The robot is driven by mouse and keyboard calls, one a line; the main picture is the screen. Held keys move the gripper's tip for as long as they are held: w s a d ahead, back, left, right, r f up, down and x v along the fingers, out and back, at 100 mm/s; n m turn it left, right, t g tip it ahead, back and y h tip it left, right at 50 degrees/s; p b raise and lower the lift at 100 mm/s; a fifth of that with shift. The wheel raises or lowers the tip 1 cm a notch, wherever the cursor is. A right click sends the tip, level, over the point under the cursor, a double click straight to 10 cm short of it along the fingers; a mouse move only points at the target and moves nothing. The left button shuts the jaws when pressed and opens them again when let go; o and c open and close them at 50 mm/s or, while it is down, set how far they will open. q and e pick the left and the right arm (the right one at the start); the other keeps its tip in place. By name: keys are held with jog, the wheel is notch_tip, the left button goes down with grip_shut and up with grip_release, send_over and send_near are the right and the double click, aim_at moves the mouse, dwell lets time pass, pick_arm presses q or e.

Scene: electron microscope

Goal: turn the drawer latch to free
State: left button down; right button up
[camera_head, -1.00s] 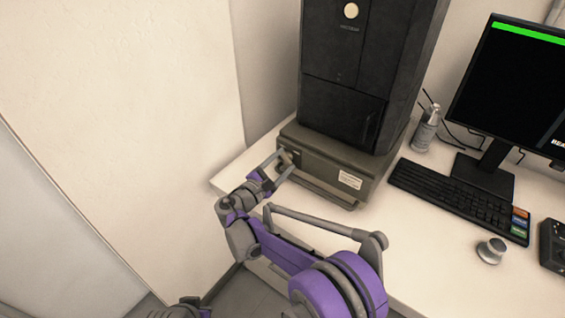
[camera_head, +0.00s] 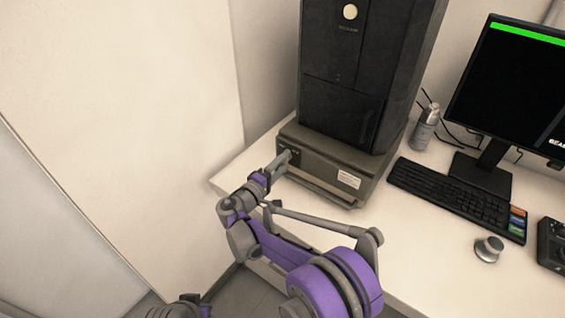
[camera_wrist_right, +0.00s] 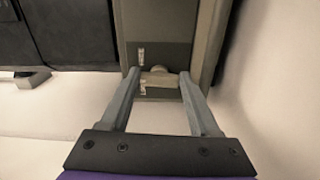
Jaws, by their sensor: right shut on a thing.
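The drawer unit (camera_head: 335,165) is a grey-brown box under the black microscope column. Its latch (camera_wrist_right: 160,80) is a small pale bar on a round hub, seen in the right wrist view. My right gripper (camera_head: 287,158) is at the left end of the drawer front. In the right wrist view the right gripper (camera_wrist_right: 160,82) has its fingers on the two ends of the bar, shut on it. The bar lies straight across between the fingertips. Small white markings (camera_wrist_right: 141,56) sit beside it. In the head view the gripper hides the latch. My left gripper is not in view.
The black column (camera_head: 345,90) stands on the drawer unit. A bar handle (camera_head: 322,192) runs along the drawer front. The front of the white desk (camera_head: 400,240) is clear.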

jog(key=m, duration=0.4)
jog(key=shift+f+m, duration=0.15)
jog(key=shift+m, duration=0.15)
jog(key=shift+a+f+m+p, duration=0.1)
jog(key=shift+m+p, duration=0.2)
jog(key=shift+m, duration=1.6)
jog(key=o, duration=1.4)
jog(key=shift+c, duration=0.2)
jog(key=v, duration=1)
jog(key=shift+s+a, duration=0.2)
jog(key=shift+s, duration=0.1)
